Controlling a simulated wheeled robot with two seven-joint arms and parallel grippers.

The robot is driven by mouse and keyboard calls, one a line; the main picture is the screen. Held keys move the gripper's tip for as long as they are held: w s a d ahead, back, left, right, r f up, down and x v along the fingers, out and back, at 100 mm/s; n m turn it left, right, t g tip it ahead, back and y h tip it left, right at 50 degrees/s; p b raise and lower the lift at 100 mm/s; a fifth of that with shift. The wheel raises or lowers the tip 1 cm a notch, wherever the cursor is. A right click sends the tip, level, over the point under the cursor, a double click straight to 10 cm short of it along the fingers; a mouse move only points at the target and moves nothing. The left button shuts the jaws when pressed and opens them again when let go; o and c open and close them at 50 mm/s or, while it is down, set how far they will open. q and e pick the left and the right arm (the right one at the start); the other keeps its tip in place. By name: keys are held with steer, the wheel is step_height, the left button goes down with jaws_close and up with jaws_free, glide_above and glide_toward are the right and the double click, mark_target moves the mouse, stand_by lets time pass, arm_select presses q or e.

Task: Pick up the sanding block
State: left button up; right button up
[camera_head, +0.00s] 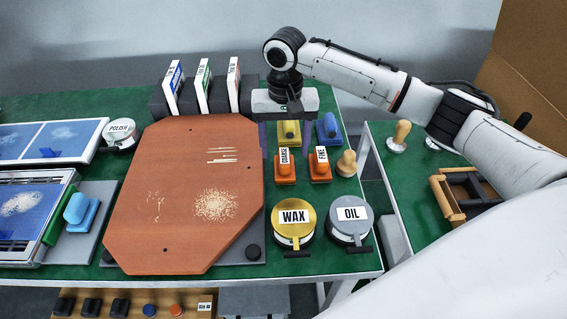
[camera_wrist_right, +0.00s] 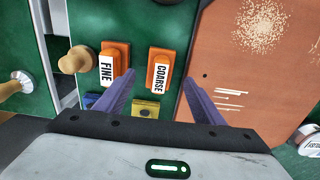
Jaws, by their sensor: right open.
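Two orange sanding blocks stand on the green table right of the board: one labelled COARSE (camera_head: 286,178), one labelled FINE (camera_head: 320,177). They also show in the right wrist view, COARSE (camera_wrist_right: 157,80) in the middle and FINE (camera_wrist_right: 122,52) to its left. My right gripper (camera_head: 287,138) is open and empty, with its purple fingers pointing down behind the two blocks in the head view. In the wrist view the fingers (camera_wrist_right: 159,78) appear spread on either side of the COARSE block; I cannot tell their height above it. My left gripper is not in view.
A yellow block (camera_head: 289,138) and a blue block (camera_head: 329,132) stand behind the orange ones. A wooden knob-like tool (camera_head: 347,163) is right of FINE. WAX (camera_head: 293,237) and OIL (camera_head: 350,234) tins stand in front. The reddish board (camera_head: 185,170) lies to the left.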

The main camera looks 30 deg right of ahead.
mark_target(284, 155)
step_height(284, 155, down, 5)
steer(key=shift+w+f, duration=0.1)
steer(key=c, duration=1.2)
